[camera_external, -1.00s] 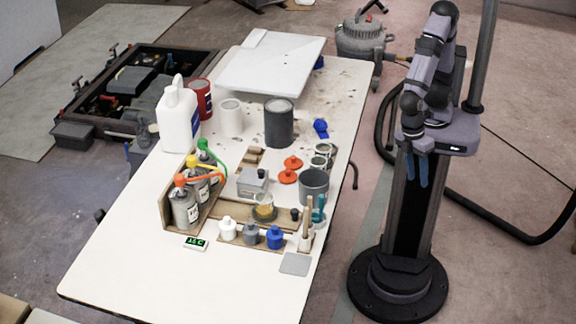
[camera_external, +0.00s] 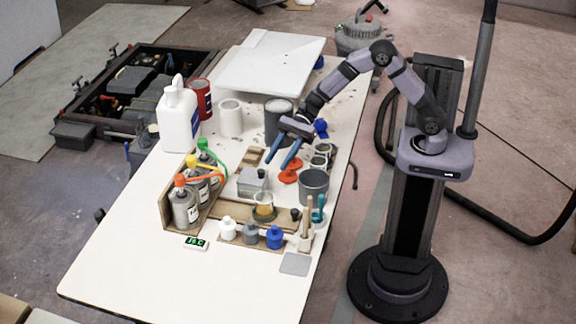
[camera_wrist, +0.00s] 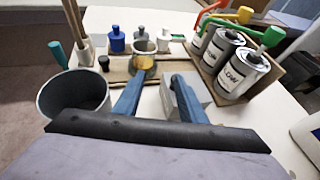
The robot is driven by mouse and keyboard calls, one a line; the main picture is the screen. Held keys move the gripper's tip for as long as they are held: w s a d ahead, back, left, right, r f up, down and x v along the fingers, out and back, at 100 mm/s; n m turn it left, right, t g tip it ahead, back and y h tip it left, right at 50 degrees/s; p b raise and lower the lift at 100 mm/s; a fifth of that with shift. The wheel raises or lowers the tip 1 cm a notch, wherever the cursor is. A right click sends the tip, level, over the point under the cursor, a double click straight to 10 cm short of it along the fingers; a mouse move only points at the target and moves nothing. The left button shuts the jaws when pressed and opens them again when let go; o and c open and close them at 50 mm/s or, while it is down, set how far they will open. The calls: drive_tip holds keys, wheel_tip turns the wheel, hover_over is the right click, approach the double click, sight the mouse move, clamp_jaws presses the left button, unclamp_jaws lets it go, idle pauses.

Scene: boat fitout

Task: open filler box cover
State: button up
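The filler box (camera_external: 252,182) is a small grey box with a lid and a dark knob, in the middle of the white table. In the wrist view the grey box (camera_wrist: 196,96) is partly hidden behind my right finger. My gripper (camera_external: 279,157) has two blue fingers spread apart with nothing between them. It is above the table, up and to the right of the box in the external view. In the wrist view my gripper (camera_wrist: 155,92) shows its open fingers on either side of a gap, with the box by the right finger.
A grey pot (camera_external: 314,186) stands right of the box, and orange lids (camera_external: 290,170) lie between. Several solvent cans (camera_external: 185,208) with coloured spouts stand left. A cup of amber liquid (camera_external: 264,208) and small bottles (camera_external: 274,237) are in front. A dark can (camera_external: 277,130) stands behind.

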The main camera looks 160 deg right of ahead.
sight(262, 170)
drive_tip(key=shift+m+h, duration=0.7)
drive_tip(key=shift+w+d+f, duration=0.5)
drive_tip(key=shift+w+d, duration=0.15)
drive_tip(key=shift+d, duration=0.2)
drive_tip(key=shift+w+d+f, duration=0.55)
drive_tip(key=shift+w+d, duration=0.15)
drive_tip(key=shift+d, duration=0.1)
drive_tip(key=shift+w+d+f, duration=0.5)
drive_tip(key=shift+w+d, duration=0.15)
drive_tip(key=shift+d, duration=0.2)
clamp_jaws()
